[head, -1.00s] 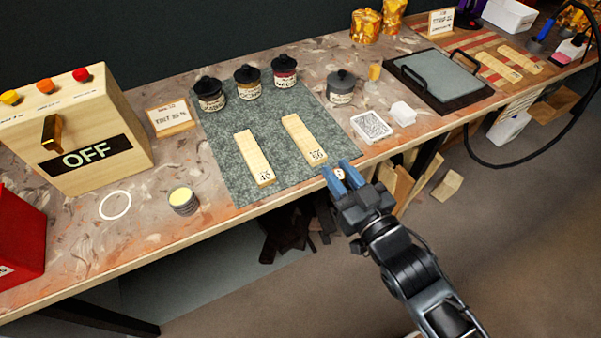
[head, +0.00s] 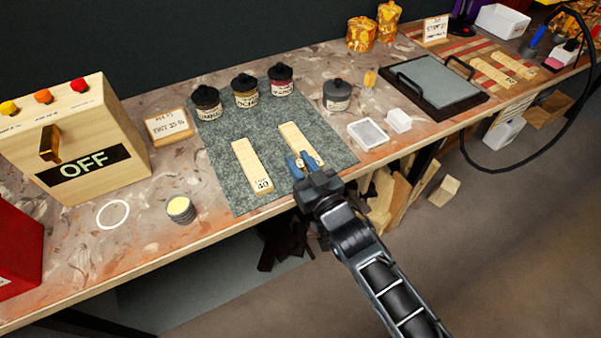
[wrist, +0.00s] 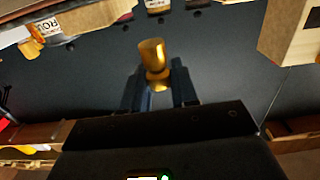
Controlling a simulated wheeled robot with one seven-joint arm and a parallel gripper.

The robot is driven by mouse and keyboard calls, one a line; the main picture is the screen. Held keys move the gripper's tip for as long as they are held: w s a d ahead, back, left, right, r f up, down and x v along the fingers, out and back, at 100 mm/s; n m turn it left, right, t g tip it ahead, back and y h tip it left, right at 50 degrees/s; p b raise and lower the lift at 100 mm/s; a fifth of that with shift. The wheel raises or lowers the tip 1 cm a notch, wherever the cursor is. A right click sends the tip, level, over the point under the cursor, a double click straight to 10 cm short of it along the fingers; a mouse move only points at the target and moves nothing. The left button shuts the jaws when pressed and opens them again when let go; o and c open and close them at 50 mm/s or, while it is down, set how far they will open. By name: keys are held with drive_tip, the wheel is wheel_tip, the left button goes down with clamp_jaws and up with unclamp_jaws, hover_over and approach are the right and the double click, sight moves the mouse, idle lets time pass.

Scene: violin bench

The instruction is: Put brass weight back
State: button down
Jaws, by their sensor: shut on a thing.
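The brass weight (wrist: 152,55), a golden cylinder with a narrower neck, shows in the wrist view between the two blue fingers of my gripper (wrist: 158,88). My gripper is shut on it. In the head view my gripper (head: 299,162) is over the front right part of the green mat (head: 218,132), in front of the right wooden strip (head: 291,134) and covering its near end. The weight itself is mostly hidden there by the fingers. A white ring (head: 101,222) is marked on the bench at left, with clear surface inside it.
A small tin (head: 181,209) stands right of the ring. The wooden OFF box (head: 83,140) is behind the ring, with a red case (head: 18,245) at far left. Another strip (head: 252,165) lies left of my gripper. Several black-lidded jars (head: 245,92) line the mat's back.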

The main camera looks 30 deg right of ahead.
drive_tip(key=shift+f, duration=1.7)
drive_tip(key=shift+f, duration=0.1)
drive_tip(key=shift+f, duration=0.15)
drive_tip(key=c, duration=0.9)
unclamp_jaws()
drive_tip(key=shift+o, duration=0.2)
drive_tip(key=shift+r, duration=0.3)
drive_tip(key=s+b, duration=0.1)
drive_tip(key=s, duration=1.1)
